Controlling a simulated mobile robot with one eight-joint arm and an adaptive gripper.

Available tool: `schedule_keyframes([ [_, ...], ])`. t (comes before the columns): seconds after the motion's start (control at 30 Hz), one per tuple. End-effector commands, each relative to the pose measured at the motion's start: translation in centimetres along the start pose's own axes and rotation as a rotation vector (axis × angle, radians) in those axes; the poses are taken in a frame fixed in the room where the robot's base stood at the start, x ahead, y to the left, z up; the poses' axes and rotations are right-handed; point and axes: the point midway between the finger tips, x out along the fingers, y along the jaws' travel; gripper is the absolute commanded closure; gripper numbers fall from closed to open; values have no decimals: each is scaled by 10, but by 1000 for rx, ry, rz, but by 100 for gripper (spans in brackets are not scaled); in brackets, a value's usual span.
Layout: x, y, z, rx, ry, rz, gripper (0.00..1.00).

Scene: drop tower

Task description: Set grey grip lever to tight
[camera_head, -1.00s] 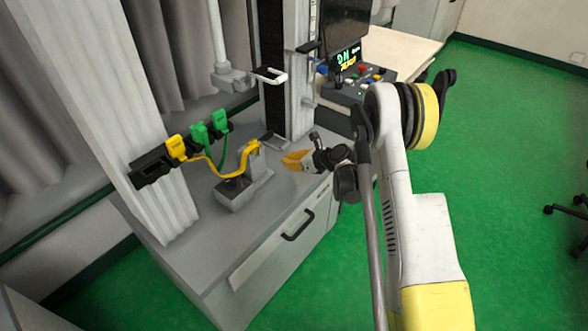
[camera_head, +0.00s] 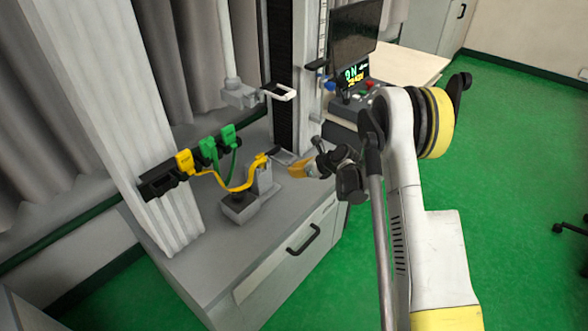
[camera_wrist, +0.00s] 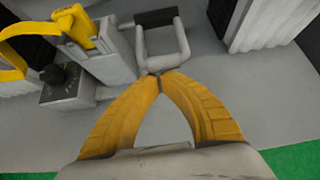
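A grey U-shaped lever (camera_wrist: 185,50) with a dark bar at its far end lies ahead of my gripper in the wrist view. I take it to be the grip lever. In the head view it seems to be the small dark-and-grey part (camera_head: 286,157) at the foot of the column. My gripper (camera_wrist: 160,74) has yellow fingers whose tips meet at the lever's near end. I cannot tell whether they touch or hold it. In the head view my gripper (camera_head: 293,170) is low over the bench, right of the yellow cable.
A grey stand (camera_wrist: 68,88) with a black knob and a yellow connector (camera_wrist: 75,25) stands left of my gripper. A light U-shaped bracket (camera_head: 281,92) is higher up. Yellow and green plugs (camera_head: 208,147) sit on a black rail. The bench front (camera_head: 215,285) is clear.

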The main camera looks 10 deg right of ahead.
Motion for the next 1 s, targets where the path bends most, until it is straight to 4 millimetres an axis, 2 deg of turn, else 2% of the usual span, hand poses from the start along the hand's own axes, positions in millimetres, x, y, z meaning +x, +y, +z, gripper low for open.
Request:
schedule_keyframes([
  [0.57, -10, 0, 10, -1, 184, -1, 100],
  [0.8, -18, 1, 22, -2, 295, 1, 100],
  [1.0, -26, 1, 38, -2, 310, 1, 100],
])
